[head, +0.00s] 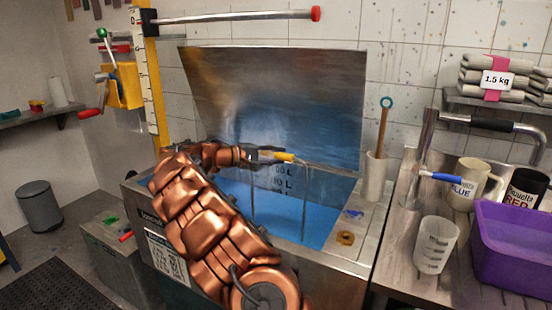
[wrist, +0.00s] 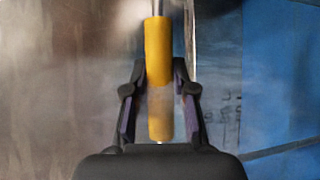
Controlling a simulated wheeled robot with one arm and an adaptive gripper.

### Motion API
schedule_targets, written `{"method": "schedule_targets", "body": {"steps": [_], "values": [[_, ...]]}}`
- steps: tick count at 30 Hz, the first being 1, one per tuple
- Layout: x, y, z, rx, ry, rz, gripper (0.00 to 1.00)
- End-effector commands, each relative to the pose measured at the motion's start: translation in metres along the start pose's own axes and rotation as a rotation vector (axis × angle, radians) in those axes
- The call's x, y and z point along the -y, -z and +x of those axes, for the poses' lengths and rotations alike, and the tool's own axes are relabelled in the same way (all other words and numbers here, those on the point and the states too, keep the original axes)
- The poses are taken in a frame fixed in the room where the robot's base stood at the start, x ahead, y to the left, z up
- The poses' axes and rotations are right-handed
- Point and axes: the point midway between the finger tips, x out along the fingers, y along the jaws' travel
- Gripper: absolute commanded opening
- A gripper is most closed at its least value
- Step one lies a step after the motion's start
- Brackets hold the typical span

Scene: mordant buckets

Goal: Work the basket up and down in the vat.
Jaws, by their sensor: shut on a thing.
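The steel vat (head: 338,268) stands in front of me with its lid (head: 300,100) raised against the wall and blue liquid (head: 318,222) inside. My gripper (head: 268,156) is over the vat, shut on the yellow grip of the basket's handle (head: 287,158). Thin metal rods run down from the handle toward the liquid. The basket's body does not show; the liquid and my arm cover that area. In the wrist view the yellow grip (wrist: 158,50) lies between the two dark fingers (wrist: 158,88), with the blue liquid at the right.
A beige cup with a wooden stick (head: 376,170) and a brass nut (head: 345,238) sit on the vat's right ledge. A white beaker (head: 435,245), labelled mugs (head: 470,183) and a purple tub (head: 512,245) stand on the right counter. A horizontal bar (head: 235,16) juts above the lid.

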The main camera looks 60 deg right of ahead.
Motion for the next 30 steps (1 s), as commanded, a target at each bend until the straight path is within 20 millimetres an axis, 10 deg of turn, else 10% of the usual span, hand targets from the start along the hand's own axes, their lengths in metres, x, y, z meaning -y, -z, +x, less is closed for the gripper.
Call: {"method": "schedule_targets", "body": {"steps": [30], "values": [[0.043, 0.005, 0.007, 0.0, -0.003, 0.0, 0.0]]}}
